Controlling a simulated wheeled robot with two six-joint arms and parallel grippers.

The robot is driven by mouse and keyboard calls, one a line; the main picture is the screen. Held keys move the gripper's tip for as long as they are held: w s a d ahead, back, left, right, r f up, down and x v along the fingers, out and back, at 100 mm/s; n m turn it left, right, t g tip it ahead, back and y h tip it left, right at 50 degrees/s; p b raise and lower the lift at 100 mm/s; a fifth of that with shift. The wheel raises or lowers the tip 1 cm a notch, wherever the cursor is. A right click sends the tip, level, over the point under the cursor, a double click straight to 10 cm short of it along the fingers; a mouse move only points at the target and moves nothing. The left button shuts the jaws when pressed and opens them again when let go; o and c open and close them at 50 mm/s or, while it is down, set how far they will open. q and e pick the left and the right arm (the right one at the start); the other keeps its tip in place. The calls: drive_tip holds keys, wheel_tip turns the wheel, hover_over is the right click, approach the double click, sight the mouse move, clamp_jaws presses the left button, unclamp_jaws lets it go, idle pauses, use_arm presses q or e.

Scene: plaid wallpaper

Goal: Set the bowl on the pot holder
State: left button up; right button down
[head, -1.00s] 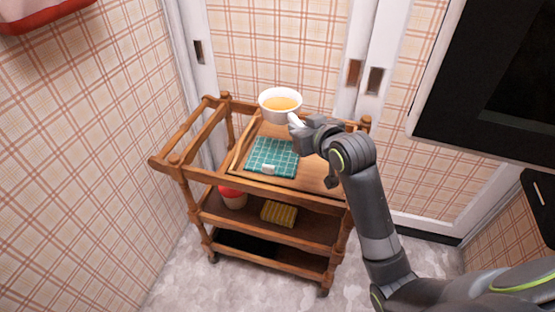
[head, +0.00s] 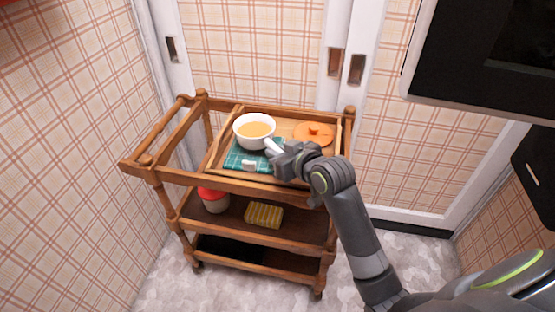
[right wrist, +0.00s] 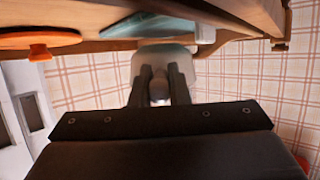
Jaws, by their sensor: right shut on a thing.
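My right gripper (head: 272,150) is shut on the bowl's handle, at the bowl's right front side. In the right wrist view, the fingers (right wrist: 160,88) close around the handle, with the bowl (right wrist: 163,59) beyond and the pot holder (right wrist: 150,25) beside it. I cannot tell whether the bowl's base touches the pot holder. The left gripper is out of view.
The wooden cart (head: 220,180) has a raised rim around its top. An orange lid (head: 313,133) lies on the right of the top. Lower shelves hold a red-lidded jar (head: 213,200) and a yellow striped thing (head: 264,215). Walls stand behind and left.

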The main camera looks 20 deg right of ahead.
drive_tip(key=shift+f, duration=0.8)
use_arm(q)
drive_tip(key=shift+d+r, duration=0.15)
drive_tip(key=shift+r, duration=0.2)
use_arm(e)
drive_tip(key=shift+r, duration=0.1)
drive_tip(key=c, duration=1.4)
unclamp_jaws()
drive_tip(key=shift+f, duration=0.2)
